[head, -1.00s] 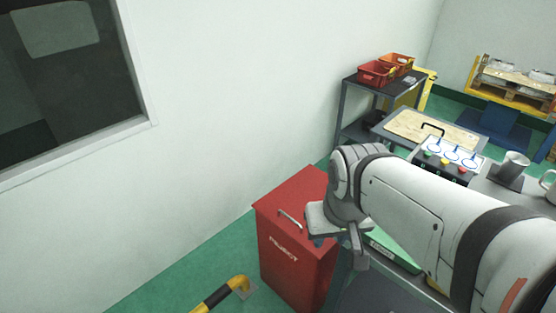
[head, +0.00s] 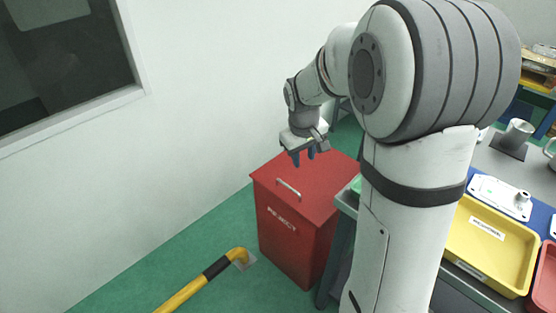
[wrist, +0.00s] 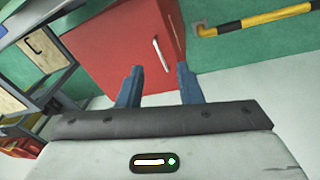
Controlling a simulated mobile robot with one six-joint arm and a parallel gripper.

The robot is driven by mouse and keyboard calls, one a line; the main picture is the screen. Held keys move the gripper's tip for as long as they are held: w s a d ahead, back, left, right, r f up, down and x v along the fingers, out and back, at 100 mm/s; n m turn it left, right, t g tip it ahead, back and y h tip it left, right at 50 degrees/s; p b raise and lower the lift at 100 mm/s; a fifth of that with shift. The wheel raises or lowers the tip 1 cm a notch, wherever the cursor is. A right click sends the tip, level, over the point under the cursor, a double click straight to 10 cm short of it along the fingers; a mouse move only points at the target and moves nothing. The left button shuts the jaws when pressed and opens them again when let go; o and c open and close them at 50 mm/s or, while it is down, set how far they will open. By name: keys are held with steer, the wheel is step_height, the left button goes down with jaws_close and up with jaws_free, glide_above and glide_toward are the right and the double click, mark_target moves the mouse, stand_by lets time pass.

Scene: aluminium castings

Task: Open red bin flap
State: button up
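The red bin (head: 290,240) stands on the green floor by the wall, with "REJECT" lettered on its front. Its flap (head: 310,185) on top is down and carries a silver handle (head: 289,189) near the front edge. The handle also shows in the wrist view (wrist: 161,54), beyond the fingertips. My gripper (head: 304,160) hangs above the flap, apart from the handle. In the wrist view its two blue fingers (wrist: 158,78) are spread with nothing between them.
A yellow and black rail (head: 205,281) runs along the floor in front of the bin. A dark window is in the wall at left.

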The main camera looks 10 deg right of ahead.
mark_target(291, 188)
steer(key=w+f+n+b, duration=0.1)
steer(key=w+f, duration=0.3)
steer(key=f, duration=0.5)
steer(key=w+f+n+b, duration=0.1)
steer(key=w+f, duration=0.4)
steer(key=f, duration=0.4)
steer(key=w+f+n+b, duration=0.1)
steer(key=w+f, duration=0.4)
steer(key=f, duration=0.3)
steer(key=shift+w+f+h, duration=0.15)
steer(key=shift+f+h, duration=0.15)
steer(key=shift+f, duration=0.1)
steer(key=shift+c, duration=0.5)
jaws_close()
